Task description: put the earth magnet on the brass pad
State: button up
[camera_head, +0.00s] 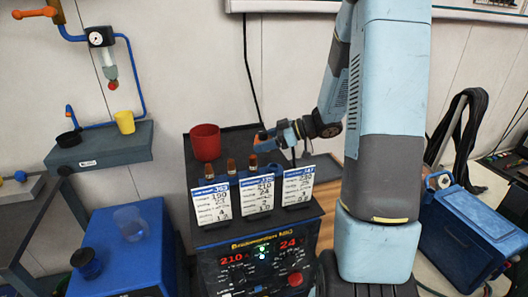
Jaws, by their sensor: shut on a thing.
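My gripper (277,138) is above the back of the welding machine (257,243), behind the row of white cards. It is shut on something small. Orange and blue parts show at its end, but at this size I cannot separate fingers from the held thing or name it as the earth magnet. Three small copper-brown pieces (231,166) with blue bases stand behind the cards, left of my gripper. I cannot tell whether any is the brass pad. The dark surface below my gripper is partly hidden by the cards.
Three white cards (256,195) stand upright along the machine's top. A red cup (205,142) stands behind them. A yellow cup (125,122) is on the wall shelf. A blue cabinet (120,265) stands left, and a blue box (462,228) right. My arm hides the middle right.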

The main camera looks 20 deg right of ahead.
aim_at(263, 158)
jog(key=shift+w+f, duration=0.55)
jog(key=shift+f, duration=1.65)
jog(key=shift+f, duration=0.1)
jog(key=o, duration=1.6)
